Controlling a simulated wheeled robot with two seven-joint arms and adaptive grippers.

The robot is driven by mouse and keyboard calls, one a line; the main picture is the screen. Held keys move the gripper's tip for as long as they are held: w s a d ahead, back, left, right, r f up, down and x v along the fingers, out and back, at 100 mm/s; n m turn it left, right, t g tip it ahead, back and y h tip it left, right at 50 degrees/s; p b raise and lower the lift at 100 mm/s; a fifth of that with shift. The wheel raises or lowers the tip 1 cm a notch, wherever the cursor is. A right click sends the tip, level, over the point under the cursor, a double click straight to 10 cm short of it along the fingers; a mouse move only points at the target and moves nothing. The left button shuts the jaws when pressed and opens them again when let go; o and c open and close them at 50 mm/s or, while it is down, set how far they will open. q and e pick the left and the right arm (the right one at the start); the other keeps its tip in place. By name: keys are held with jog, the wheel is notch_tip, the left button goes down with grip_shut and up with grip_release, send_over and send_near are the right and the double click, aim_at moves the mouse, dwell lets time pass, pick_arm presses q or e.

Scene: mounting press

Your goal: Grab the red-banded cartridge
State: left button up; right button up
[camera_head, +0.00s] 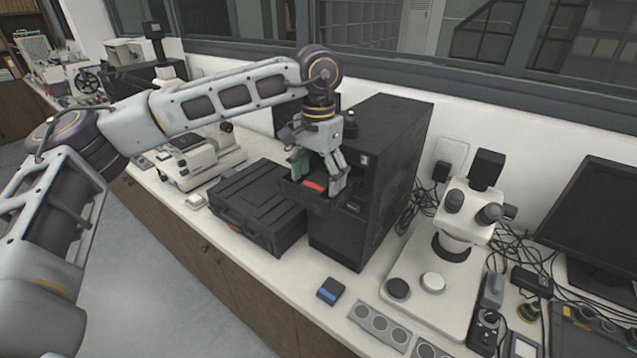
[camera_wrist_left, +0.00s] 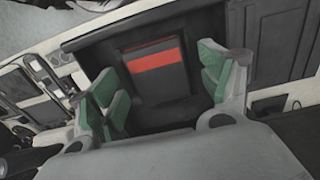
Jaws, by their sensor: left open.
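The red-banded cartridge (camera_wrist_left: 155,72) is a dark block with a red stripe across it. It sits in a dark open recess of the black press (camera_head: 383,150). In the head view only its red band (camera_head: 315,185) shows clearly, between the fingers. My left gripper (camera_head: 318,178) points down over it and is open. In the left wrist view its green-padded fingers (camera_wrist_left: 165,92) stand apart on either side of the cartridge's near end, not closed on it. Whether a pad touches it cannot be told. My right gripper is not in view.
A black case (camera_head: 250,205) lies left of the press. A small blue-banded block (camera_head: 330,290) lies on the white bench in front. A white microscope (camera_head: 465,220) stands right of the press, with cables and a monitor (camera_head: 590,215) beyond it.

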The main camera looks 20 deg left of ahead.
aim_at(318, 182)
pick_arm(q)
jog(key=shift+f, duration=0.1)
dwell(0.4)
jog(key=c, duration=1.1)
jog(key=shift+c, duration=0.2)
notch_tip(318, 182, up, 10)
jog(key=b, duration=0.1)
dwell(0.5)
